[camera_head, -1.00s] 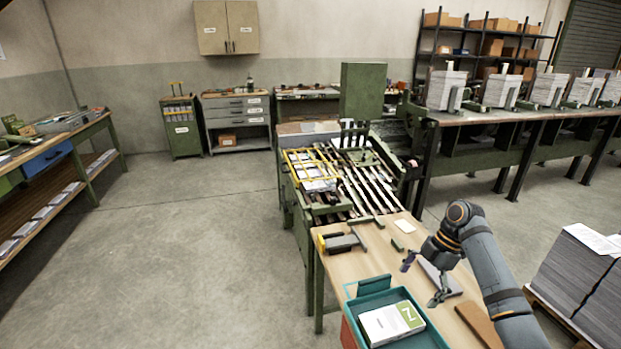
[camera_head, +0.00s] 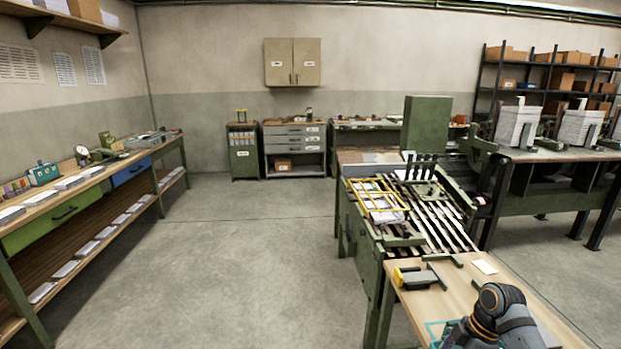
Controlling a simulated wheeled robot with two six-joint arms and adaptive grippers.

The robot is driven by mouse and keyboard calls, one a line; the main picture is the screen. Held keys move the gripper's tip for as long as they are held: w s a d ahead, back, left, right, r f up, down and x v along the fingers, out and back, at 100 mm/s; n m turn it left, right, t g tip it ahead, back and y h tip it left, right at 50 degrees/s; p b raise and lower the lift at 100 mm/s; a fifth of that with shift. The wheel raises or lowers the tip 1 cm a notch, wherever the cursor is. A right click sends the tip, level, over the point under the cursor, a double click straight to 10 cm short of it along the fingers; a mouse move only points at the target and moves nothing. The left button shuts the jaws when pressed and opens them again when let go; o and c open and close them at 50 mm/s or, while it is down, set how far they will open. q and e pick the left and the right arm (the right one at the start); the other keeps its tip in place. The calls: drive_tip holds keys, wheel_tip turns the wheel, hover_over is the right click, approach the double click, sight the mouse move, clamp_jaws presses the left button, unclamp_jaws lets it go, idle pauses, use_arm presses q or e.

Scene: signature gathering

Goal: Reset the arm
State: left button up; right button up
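My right arm (camera_head: 500,318) shows at the bottom right, over the front end of the wooden worktop. Its joint with orange rings is bent, and the wrist part runs down out of the picture. The fingers of my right gripper are not visible. My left arm and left gripper are not in view.
The wooden worktop (camera_head: 462,286) holds a yellow-and-grey tool (camera_head: 415,277) and a white card (camera_head: 484,267). A teal tray (camera_head: 436,331) is mostly cut off below. A green slatted machine (camera_head: 435,215) stands behind. A long workbench (camera_head: 100,175) stands left. The middle floor (camera_head: 230,270) is clear.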

drive_tip(key=s+a+f+m+h, duration=0.1)
drive_tip(key=s+a+f+m, duration=0.3)
drive_tip(key=s+a+f, duration=0.1)
drive_tip(key=s+a+r+m+t+h, duration=0.1)
drive_tip(key=s+a+m+t+h, duration=0.25)
drive_tip(key=s+m, duration=0.9)
wheel_tip(320, 180, down, 22)
drive_tip(key=s+d+p, duration=0.2)
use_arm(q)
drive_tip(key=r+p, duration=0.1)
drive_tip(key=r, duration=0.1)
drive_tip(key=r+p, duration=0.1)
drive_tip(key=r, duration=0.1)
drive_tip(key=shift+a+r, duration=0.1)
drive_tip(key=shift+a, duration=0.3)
use_arm(e)
drive_tip(key=s+d+f+g, duration=0.1)
drive_tip(key=s+f+g, duration=0.1)
drive_tip(key=s+f, duration=1.4)
drive_tip(key=s, duration=0.3)
drive_tip(key=shift+s+y, duration=0.25)
drive_tip(key=shift+y, duration=0.1)
drive_tip(key=shift+n, duration=0.25)
drive_tip(key=shift+c, duration=0.3)
